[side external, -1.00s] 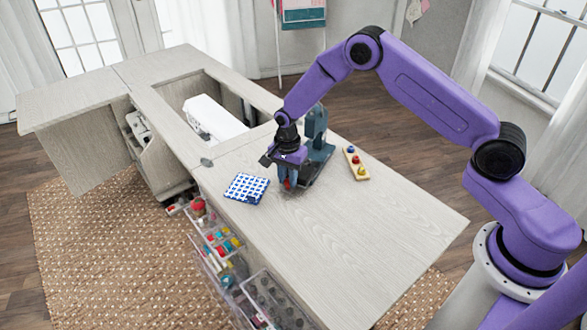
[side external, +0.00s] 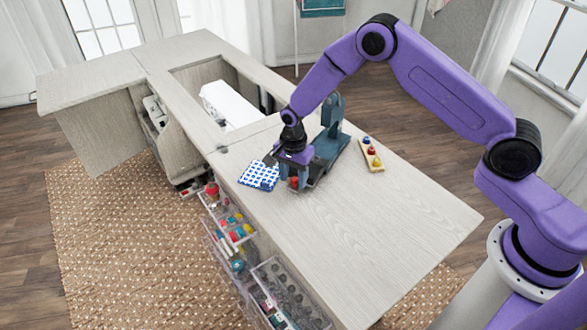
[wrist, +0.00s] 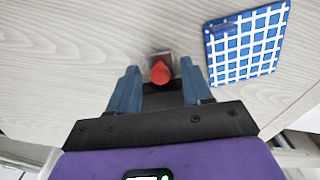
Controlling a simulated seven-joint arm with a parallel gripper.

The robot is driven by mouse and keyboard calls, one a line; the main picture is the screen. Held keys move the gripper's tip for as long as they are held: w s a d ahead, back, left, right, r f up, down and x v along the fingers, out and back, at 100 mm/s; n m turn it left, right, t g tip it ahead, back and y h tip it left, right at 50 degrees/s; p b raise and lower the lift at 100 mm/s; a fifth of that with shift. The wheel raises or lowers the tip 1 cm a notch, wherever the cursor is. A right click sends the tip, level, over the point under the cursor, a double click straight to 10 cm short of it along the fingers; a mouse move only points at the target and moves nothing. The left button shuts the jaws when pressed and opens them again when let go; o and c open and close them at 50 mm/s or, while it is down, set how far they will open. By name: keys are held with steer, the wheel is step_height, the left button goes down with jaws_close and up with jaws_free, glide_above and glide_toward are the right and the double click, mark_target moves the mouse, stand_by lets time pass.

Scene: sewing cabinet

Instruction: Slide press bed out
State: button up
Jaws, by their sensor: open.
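The teal press (side external: 333,118) stands upright on the cabinet top. A red knob (wrist: 161,72) on a small metal plate shows in the wrist view, at the press's near end; it also shows under my gripper in the side view (side external: 294,183). My gripper (wrist: 158,68) is open, with one blue finger on each side of the knob. Gaps show between the fingers and the knob, so it is not clamped. In the side view my gripper (side external: 290,172) is low in front of the press and hides part of its bed.
A blue-and-white checked cloth (side external: 258,176) lies left of my gripper. A wooden tray with coloured knobs (side external: 371,154) lies right of the press. The right part of the cabinet top (side external: 400,220) is clear. Open drawers (side external: 285,290) hang below the front edge.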

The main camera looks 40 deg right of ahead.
step_height(320, 180, up, 17)
steer(key=shift+r, duration=0.2)
stand_by(0.3)
steer(key=shift+s, duration=0.1)
steer(key=s+r+n, duration=0.3)
steer(key=s+n, duration=0.3)
steer(key=s, duration=0.3)
steer(key=s+r+n, duration=0.3)
steer(key=s+n, duration=0.4)
steer(key=s, duration=0.2)
steer(key=s+d+n, duration=0.4)
steer(key=s+n, duration=0.2)
steer(key=s, duration=0.3)
steer(key=s+d+n, duration=0.4)
steer(key=s+n, duration=0.2)
steer(key=s, duration=0.3)
steer(key=shift+s+d+r+n, duration=0.15)
steer(key=shift+s+d+n, duration=0.1)
steer(key=shift+n, duration=0.15)
